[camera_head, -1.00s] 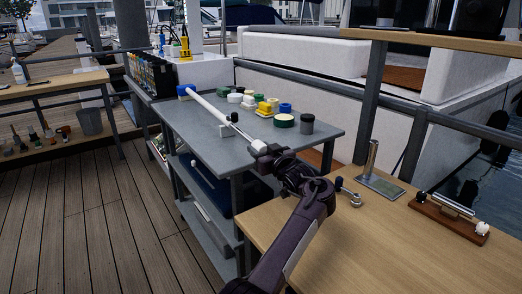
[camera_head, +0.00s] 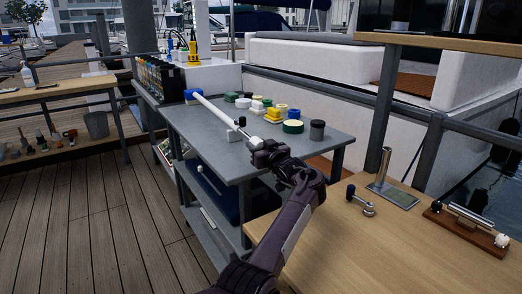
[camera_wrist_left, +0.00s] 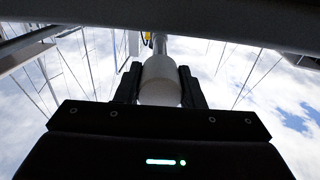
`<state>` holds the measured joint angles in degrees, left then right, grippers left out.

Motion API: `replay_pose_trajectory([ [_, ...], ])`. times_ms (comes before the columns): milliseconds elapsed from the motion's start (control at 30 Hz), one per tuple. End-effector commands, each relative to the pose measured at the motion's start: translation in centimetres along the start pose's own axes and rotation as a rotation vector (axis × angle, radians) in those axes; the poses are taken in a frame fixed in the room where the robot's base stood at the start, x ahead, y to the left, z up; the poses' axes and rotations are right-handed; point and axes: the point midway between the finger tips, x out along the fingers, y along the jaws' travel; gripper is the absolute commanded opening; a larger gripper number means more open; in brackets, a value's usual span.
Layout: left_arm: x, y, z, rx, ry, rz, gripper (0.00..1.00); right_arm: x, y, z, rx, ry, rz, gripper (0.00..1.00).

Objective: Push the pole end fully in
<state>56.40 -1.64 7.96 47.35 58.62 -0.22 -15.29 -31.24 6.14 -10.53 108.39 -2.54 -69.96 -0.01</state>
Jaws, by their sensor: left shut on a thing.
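A long white pole (camera_head: 214,111) with a blue far end (camera_head: 190,95) lies across the grey table (camera_head: 205,150). My left gripper (camera_head: 257,145) is at the pole's near end, over the table's front edge. In the left wrist view, its two dark fingers (camera_wrist_left: 160,88) are shut on the white round pole end (camera_wrist_left: 160,78), one on each side. A thinner metallic rod (camera_wrist_left: 160,45) shows beyond it, in line. The joint between pole end and pole is too small to judge in the head view. My right gripper is not in view.
A black knob (camera_head: 242,121) stands beside the pole. Several small coloured pieces and rolls, including a green-rimmed roll (camera_head: 293,127) and a dark grey cup (camera_head: 317,130), stand right of it. A wooden table (camera_head: 370,250) at the right holds a metal stand (camera_head: 384,170).

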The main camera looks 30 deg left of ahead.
Motion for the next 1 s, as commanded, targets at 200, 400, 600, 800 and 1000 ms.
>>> replay_pose_trajectory([
  [200,-0.1,-0.1,0.2,0.002,-0.005,-0.002,0.39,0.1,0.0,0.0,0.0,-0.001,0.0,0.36],
  [400,-0.1,0.0,0.2,0.001,-0.005,-0.001,0.57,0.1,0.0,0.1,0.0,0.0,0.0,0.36],
  [600,-0.1,0.0,0.2,0.001,-0.004,-0.001,0.57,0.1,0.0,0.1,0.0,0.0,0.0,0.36],
  [800,-1.9,0.1,0.2,0.001,-0.004,0.001,0.57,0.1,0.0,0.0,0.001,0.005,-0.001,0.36],
  [1000,-5.4,0.1,0.2,0.0,-0.006,0.001,0.57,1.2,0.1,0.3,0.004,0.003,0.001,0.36],
])
